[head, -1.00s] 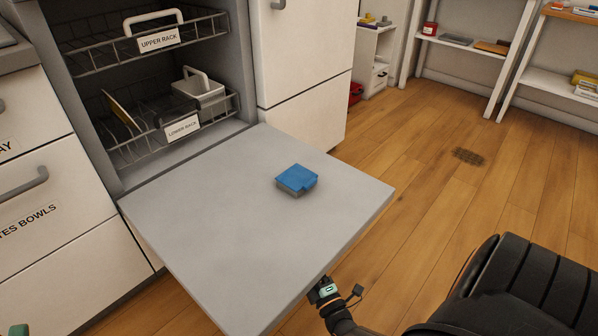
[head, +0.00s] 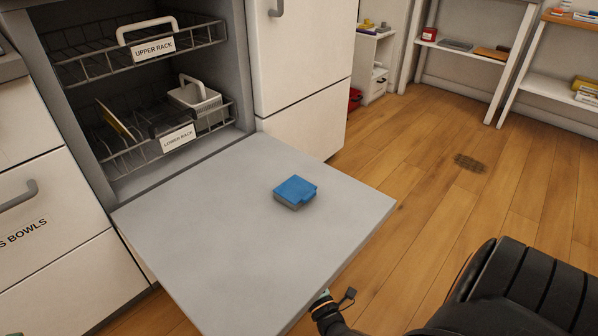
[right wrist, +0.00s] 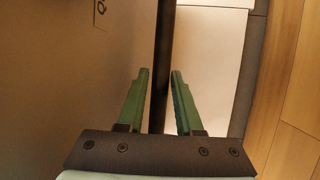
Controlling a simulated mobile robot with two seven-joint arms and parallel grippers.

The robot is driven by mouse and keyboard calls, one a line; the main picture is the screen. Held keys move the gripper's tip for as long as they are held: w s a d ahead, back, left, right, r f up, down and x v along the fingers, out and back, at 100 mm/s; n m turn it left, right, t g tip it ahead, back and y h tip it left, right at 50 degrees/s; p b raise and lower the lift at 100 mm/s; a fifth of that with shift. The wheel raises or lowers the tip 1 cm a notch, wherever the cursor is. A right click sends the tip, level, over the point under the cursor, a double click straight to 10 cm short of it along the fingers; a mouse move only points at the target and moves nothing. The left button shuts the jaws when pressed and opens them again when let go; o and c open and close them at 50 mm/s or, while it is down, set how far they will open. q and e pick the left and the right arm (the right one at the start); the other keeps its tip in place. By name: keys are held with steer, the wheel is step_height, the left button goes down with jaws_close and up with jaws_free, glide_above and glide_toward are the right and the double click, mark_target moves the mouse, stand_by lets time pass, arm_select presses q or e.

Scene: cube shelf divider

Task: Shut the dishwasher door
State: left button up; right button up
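The dishwasher door (head: 220,250) hangs open and lies roughly flat in front of the dishwasher. A blue-topped block with a grey underside (head: 294,191) rests on it. My right gripper (right wrist: 159,73) has its two green fingers apart, on either side of a dark upright bar or gap; I cannot tell which, or whether they touch it. In the head view my right wrist is at the door's near right edge, partly hidden under it. Only a tiny sliver at the lower-left corner may be my left gripper (head: 17,333); its fingers are hidden.
The upper rack (head: 95,62) and lower rack (head: 130,160) sit inside the dishwasher, the lower holding a plate and a grey-white basket (head: 195,97). Drawers (head: 60,265) stand left, a white cabinet (head: 305,60) right. Wooden floor (head: 430,220) is free to the right; shelves (head: 550,85) stand behind.

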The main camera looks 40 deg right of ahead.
jaws_close()
stand_by(1.0)
